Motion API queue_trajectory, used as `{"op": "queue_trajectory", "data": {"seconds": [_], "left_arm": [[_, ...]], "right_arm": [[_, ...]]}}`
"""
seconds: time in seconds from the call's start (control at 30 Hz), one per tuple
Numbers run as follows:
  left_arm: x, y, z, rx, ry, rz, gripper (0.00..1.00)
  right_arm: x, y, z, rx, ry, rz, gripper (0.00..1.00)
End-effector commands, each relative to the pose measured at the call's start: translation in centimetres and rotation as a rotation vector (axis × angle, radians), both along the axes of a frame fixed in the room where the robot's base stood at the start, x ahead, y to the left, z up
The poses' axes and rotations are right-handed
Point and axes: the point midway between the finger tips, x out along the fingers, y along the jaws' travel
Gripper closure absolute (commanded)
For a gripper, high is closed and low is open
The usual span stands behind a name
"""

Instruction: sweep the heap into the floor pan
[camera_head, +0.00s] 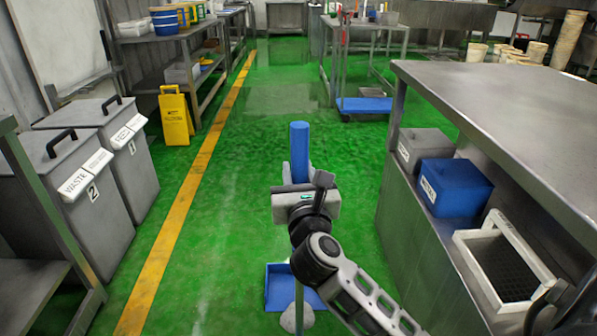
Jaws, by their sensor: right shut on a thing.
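My right gripper (303,196) is in the middle of the view, its arm coming in from the lower right. It is shut on a long-handled tool whose blue grip (300,152) stands upright above the jaws. A thin pale pole (299,305) shows below the gripper, in line with the grip. The blue floor pan (277,288) lies on the green floor below, partly hidden behind my arm and the pole. A small pale lump (297,319), perhaps the heap, shows at the pan's near edge. The tool's lower end cannot be made out. My left gripper is out of view.
A steel bench (510,105) with a lower shelf holding a blue box (455,188) and a white crate (505,262) stands at right. Grey waste bins (85,190) and a yellow floor sign (174,117) stand at left. The green floor ahead is clear.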

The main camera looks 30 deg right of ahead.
Motion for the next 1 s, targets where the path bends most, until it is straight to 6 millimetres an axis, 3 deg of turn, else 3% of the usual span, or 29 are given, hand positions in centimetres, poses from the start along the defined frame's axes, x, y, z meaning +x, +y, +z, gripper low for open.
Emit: {"op": "queue_trajectory", "data": {"seconds": [0.57,1.0], "left_arm": [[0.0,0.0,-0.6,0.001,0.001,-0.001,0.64],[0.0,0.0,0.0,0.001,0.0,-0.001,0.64]], "right_arm": [[0.0,0.0,-0.7,-0.001,-0.005,0.0,1.0],[3.8,-2.3,-0.6,-0.004,-0.006,0.0,1.0]]}}
